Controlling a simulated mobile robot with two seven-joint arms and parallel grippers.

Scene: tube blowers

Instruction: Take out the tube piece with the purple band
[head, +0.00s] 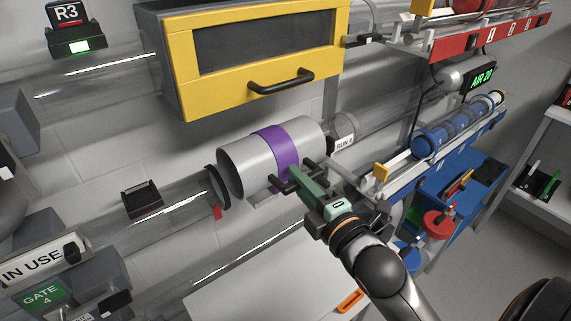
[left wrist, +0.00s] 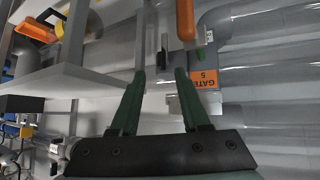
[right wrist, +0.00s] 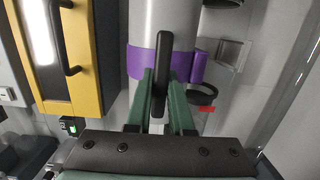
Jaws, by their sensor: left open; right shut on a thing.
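The grey tube piece (head: 238,160) with the purple band (head: 283,143) is in the middle of the head view, tilted up to the right. My right gripper (head: 291,183) is shut on the black bar handle (right wrist: 161,72) at the band. In the right wrist view the purple band (right wrist: 142,62) lies behind the handle, and the piece sits to the left of the dark pipe-end rings (right wrist: 201,95), out of line with them. My left gripper (left wrist: 157,82) is open and empty in the left wrist view. It is not in the head view.
A yellow box (head: 178,70) with a handle hangs above the piece. A clear pipe (head: 175,210) ends at its lower left, another pipe marked RUN (head: 345,128) at its right. Racks with blue (head: 432,142) and red parts stand right. A white shelf (head: 265,290) lies below.

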